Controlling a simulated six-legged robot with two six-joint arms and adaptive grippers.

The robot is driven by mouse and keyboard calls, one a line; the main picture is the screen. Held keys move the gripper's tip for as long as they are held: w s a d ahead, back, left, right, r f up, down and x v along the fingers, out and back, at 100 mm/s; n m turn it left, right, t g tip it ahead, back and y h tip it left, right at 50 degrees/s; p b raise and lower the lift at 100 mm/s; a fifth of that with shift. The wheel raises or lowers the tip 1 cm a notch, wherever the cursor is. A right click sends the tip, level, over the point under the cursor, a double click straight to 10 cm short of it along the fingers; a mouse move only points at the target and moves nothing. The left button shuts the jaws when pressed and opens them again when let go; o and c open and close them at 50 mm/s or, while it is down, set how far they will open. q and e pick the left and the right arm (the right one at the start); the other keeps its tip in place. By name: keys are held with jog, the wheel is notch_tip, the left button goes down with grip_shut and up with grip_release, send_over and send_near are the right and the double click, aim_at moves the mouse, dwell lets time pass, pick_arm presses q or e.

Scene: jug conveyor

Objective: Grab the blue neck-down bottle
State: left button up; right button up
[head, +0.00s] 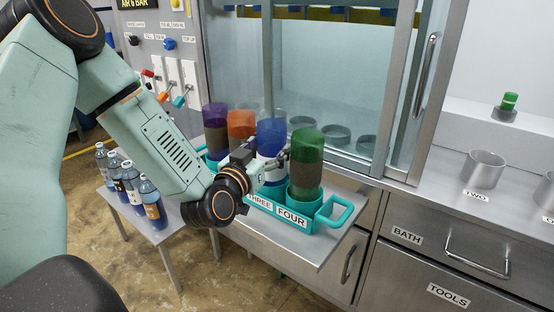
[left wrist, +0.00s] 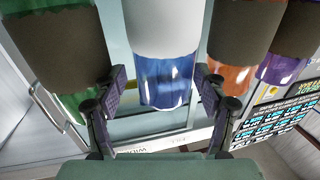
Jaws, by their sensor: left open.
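The blue bottle (head: 271,133) stands neck-down in a teal carrier (head: 325,224), between an orange bottle (head: 241,124) and a green bottle (head: 308,147). It has a pale band around its lower part. My left gripper (head: 268,164) is at the front of it, partly hiding its lower part. In the left wrist view, the blue bottle (left wrist: 166,82) shows between the two spread fingers of my left gripper (left wrist: 161,94), with gaps visible on both sides. The bottle's neck is hidden. My right gripper is not in view.
A purple bottle (head: 215,117) stands at the carrier's far end. The carrier rests on a metal shelf (head: 318,250) before a glass-fronted cabinet (head: 330,75). Several small dark-blue bottles (head: 150,203) stand on a side table at left. Metal cups (head: 484,169) are on the right counter.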

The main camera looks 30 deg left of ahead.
pick_arm(q)
jog(key=w, duration=0.1)
jog(key=w+a, duration=0.1)
jog(key=w, duration=0.1)
jog(key=shift+a+r+b, duration=0.25)
jog(key=shift+a+b, duration=0.05)
jog(key=shift+b, duration=0.05)
jog(key=shift+w+d, duration=0.4)
jog(key=shift+w, duration=0.1)
jog(key=shift+s+a, duration=0.2)
jog(key=shift+a, duration=0.1)
jog(key=c, duration=0.3)
jog(key=shift+w+d, duration=0.15)
jog(key=shift+d, duration=0.1)
jog(key=c, duration=0.6)
jog(key=shift+a, duration=0.15)
